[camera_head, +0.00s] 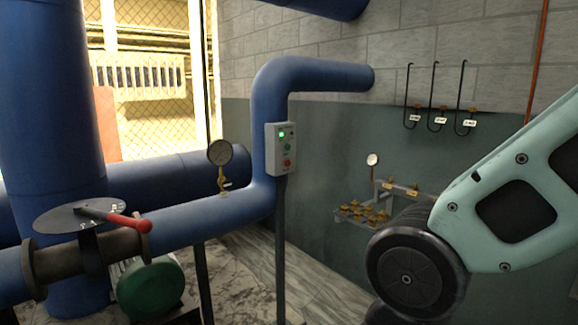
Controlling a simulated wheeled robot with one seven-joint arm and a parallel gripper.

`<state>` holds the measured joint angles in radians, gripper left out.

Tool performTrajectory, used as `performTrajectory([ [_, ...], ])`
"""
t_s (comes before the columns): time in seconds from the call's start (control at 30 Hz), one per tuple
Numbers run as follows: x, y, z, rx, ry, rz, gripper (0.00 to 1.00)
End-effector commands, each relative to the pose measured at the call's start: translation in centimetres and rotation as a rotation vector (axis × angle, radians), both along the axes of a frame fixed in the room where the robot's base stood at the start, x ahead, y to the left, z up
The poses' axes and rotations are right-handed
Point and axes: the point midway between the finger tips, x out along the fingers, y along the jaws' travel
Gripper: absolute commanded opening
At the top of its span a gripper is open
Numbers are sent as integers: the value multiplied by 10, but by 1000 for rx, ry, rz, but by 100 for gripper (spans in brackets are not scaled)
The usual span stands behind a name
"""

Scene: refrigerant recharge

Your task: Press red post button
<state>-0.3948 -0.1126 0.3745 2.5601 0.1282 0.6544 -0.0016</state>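A light grey control box (280,150) stands on a dark post (280,245) in front of a blue pipe bend. A red button (287,163) sits low on its face, with another small button just above it. A green light (281,134) glows near the top of the box. My gripper is outside this view; only part of my arm shows at the right, well to the right of the box and apart from it.
A pressure gauge (220,153) rises from the blue pipe (195,222) left of the box. A red-handled valve lever (115,220) and a green motor-like body (150,290) are at lower left. Brass valves (365,212) are on the wall. Floor is bare right of the post.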

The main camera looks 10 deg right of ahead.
Motion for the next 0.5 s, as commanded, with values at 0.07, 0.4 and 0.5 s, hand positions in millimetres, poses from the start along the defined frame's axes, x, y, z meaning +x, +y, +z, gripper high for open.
performTrajectory([
  [0.07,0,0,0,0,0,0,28],
  [0.4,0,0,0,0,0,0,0],
  [0.5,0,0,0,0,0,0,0],
])
